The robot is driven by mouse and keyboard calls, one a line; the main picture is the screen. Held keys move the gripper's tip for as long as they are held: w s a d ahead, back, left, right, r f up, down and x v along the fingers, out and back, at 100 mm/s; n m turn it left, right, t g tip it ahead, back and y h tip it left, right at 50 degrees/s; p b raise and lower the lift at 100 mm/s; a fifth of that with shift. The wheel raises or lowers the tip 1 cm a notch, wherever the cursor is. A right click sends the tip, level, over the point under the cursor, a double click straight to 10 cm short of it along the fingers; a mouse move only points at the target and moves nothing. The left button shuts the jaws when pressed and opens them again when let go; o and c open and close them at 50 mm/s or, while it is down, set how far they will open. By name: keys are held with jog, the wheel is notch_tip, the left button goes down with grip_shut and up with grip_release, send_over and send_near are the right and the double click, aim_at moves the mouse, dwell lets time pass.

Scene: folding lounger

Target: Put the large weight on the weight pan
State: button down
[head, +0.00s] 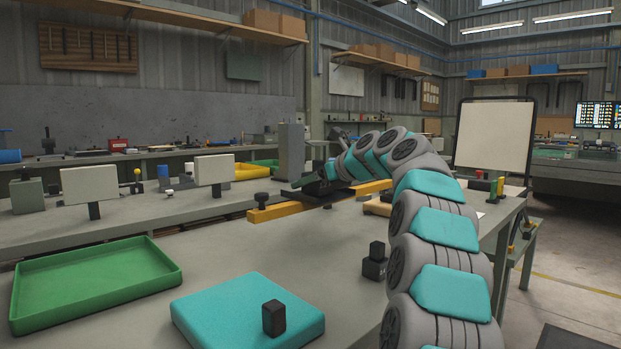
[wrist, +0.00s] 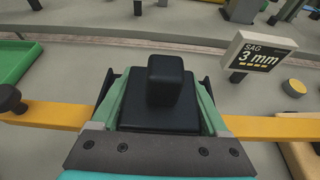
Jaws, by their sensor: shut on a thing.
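The large weight (wrist: 166,112), a dark block with a square knob on top, sits between the pale green fingers of my gripper (wrist: 160,98) in the wrist view. My gripper is shut on it, above or at the yellow beam (wrist: 262,127). In the head view my gripper (head: 322,187) is at the far part of the bench, over the yellow beam (head: 276,212). Dark flat parts show around it there. I cannot tell the weight pan from them, nor whether the weight touches it.
A display reading "SAG 3 mm" (wrist: 262,57) stands beside the beam. A green tray (head: 95,282), a teal mat (head: 215,306) with a small black block (head: 273,318), and another black knobbed weight (head: 374,266) are on the near bench. The bench between tray and beam is clear.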

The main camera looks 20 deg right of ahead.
jog(key=shift+r, duration=0.15)
grip_release()
jog(key=shift+f, duration=0.2)
jog(key=shift+r, duration=0.1)
jog(key=shift+s+d+r, duration=0.1)
jog(key=shift+s+r, duration=0.1)
jog(key=shift+s, duration=0.15)
jog(key=v, duration=1.1)
jog(key=shift+p, duration=0.4)
jog(key=shift+s, duration=0.15)
